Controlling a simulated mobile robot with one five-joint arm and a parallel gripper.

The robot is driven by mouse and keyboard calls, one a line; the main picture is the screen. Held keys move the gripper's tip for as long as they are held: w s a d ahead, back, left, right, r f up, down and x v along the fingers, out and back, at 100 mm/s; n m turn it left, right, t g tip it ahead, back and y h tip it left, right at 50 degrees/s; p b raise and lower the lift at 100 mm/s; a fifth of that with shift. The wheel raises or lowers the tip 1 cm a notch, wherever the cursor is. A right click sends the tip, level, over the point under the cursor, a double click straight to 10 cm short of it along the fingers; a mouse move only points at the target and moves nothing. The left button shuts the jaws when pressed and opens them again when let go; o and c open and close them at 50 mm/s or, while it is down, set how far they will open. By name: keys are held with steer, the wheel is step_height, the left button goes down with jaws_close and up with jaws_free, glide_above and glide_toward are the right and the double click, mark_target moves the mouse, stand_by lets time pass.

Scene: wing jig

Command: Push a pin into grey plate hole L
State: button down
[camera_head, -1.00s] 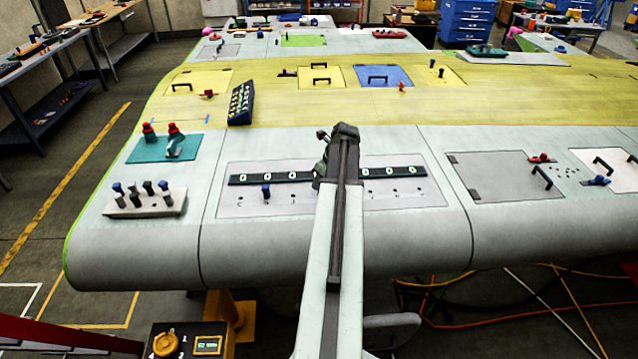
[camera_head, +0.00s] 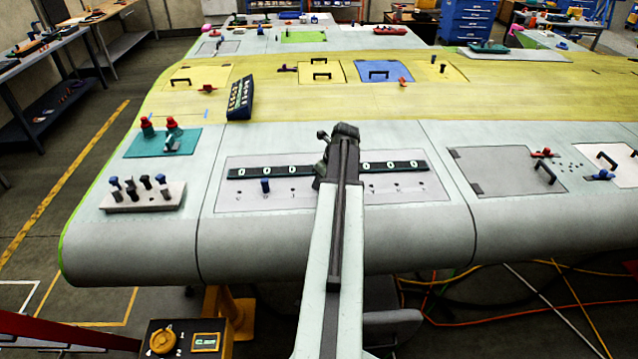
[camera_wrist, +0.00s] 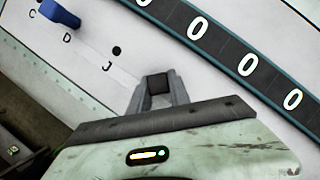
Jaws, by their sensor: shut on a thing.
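The pale grey plate (camera_head: 290,202) lies on the wing's front edge, with a row of holes along it. A blue pin (camera_head: 264,186) stands in its left part. In the wrist view this blue pin (camera_wrist: 60,14) is beside the letters C and D, and an open hole (camera_wrist: 117,51) shows near the letter J. My gripper (camera_wrist: 158,90) is shut on a dark pin (camera_wrist: 158,83) above the plate, to the right of hole J. The held pin's lower end is hidden, and I cannot see the letter L. In the head view my arm hides the gripper's jaws.
A pale rack (camera_head: 142,200) with several pins stands at the left. A teal plate with red-topped parts (camera_head: 150,148) is behind it. A grey panel with a black handle (camera_head: 500,172) lies right.

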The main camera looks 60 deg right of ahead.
steer(key=c, duration=1.1)
jaws_free()
steer(key=p+v, duration=0.7)
steer(key=v, duration=0.1)
steer(key=shift+f, duration=0.1)
steer(key=shift+r+p, duration=3.5)
steer(key=shift+p, duration=0.15)
